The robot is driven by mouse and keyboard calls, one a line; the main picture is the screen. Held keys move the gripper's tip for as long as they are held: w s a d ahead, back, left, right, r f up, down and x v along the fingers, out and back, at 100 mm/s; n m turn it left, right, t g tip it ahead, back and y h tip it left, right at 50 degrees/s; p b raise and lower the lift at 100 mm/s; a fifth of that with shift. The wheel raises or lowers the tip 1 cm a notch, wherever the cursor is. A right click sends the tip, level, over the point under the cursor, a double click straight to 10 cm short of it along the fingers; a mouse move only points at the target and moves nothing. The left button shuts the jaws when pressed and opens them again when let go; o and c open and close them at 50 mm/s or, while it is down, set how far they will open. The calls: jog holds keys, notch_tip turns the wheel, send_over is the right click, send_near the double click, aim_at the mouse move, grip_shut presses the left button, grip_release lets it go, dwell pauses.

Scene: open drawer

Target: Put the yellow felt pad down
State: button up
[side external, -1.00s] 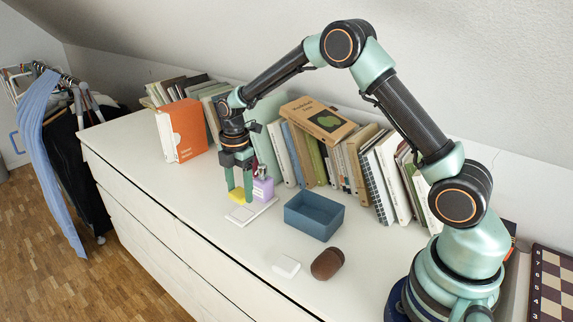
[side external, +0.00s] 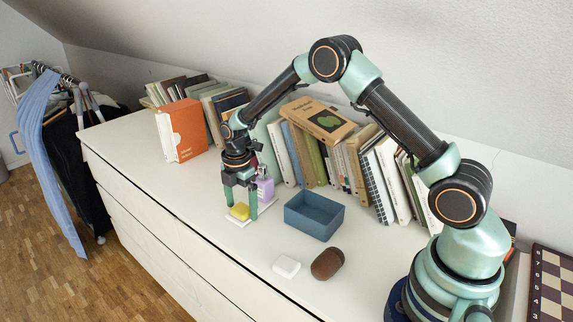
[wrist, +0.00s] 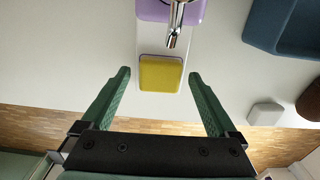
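The yellow felt pad (side external: 240,211) lies flat on the front part of a white tray (side external: 267,206). In the wrist view the pad (wrist: 160,73) sits just in front of a purple bottle with a metal spout. My gripper (side external: 241,212) is low over the tray, pointing down. Its two green fingers are spread wide, one on each side of the pad. The wrist view shows a clear gap between each finger of my gripper (wrist: 159,76) and the pad, so it is open and holds nothing.
The purple bottle (side external: 265,188) stands on the tray behind the pad. A blue open box (side external: 314,222) is to the right. A white block (side external: 286,266) and a brown rounded object (side external: 327,263) lie nearer the front. Books (side external: 310,160) line the wall.

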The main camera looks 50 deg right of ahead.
notch_tip(320, 180, up, 12)
jog(key=f, duration=0.1)
notch_tip(320, 180, up, 7)
jog(key=m+t, duration=0.1)
jog(key=m, duration=0.2)
send_over(241, 208)
jog(key=s, duration=0.3)
jog(key=s+r+m+t, duration=0.2)
jog(key=s+m, duration=0.5)
jog(key=s, duration=0.2)
jog(key=s+r+m+t, duration=0.2)
jog(key=s+r+m, duration=0.1)
jog(key=s+m, duration=0.5)
jog(key=shift+s+r+t, duration=0.25)
jog(key=shift+s+t, duration=0.05)
jog(key=shift+s, duration=0.35)
